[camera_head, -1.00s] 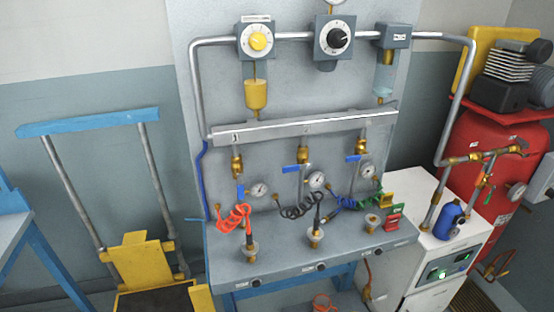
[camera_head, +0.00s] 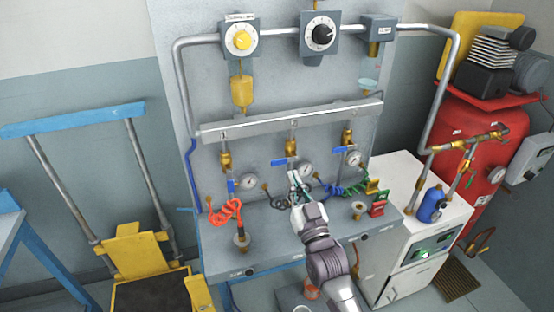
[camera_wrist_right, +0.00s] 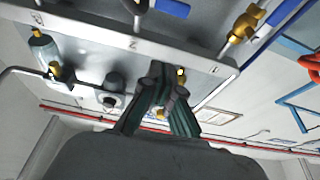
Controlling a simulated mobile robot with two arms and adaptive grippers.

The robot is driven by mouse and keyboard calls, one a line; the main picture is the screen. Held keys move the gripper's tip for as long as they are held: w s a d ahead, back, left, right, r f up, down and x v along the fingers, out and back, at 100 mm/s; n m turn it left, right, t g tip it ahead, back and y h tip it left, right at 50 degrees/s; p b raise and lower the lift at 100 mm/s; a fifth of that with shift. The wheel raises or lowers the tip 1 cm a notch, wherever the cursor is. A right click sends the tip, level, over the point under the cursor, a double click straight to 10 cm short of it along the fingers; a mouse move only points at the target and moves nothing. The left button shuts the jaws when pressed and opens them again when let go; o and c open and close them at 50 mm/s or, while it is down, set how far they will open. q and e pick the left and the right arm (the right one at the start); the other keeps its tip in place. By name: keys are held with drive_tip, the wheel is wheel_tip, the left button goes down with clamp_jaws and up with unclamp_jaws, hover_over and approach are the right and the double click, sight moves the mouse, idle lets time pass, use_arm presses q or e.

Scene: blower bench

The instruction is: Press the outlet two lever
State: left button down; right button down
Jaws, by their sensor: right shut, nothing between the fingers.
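The outlet two lever (camera_head: 278,162) is a blue handle lying roughly level, left of the middle brass valve (camera_head: 291,147) under the manifold bar. In the right wrist view a blue lever (camera_wrist_right: 172,8) beside the "2" mark shows at the top edge. My right gripper (camera_head: 296,182) is shut and empty, just below and right of that lever in the head view; I see no clear contact. In the right wrist view its closed fingers (camera_wrist_right: 165,88) point at the bench back. The gripper partly covers the middle gauge, hose and outlet. My left gripper is not in view.
The outlet one lever (camera_head: 230,185) hangs upright and the outlet three lever (camera_head: 336,148) lies nearly level. Gauges (camera_head: 249,181), coiled hoses (camera_head: 225,211) and the manifold bar (camera_head: 245,126) crowd the panel. The bench top's left part (camera_head: 275,243) is mostly clear.

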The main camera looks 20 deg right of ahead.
wheel_tip(320, 180, up, 3)
drive_tip(key=p, duration=0.3)
hover_over(279, 162)
drive_tip(key=s, duration=0.2)
drive_tip(key=shift+w+f, duration=0.1)
drive_tip(key=shift+f, duration=1.85)
drive_tip(key=shift+n, duration=0.4)
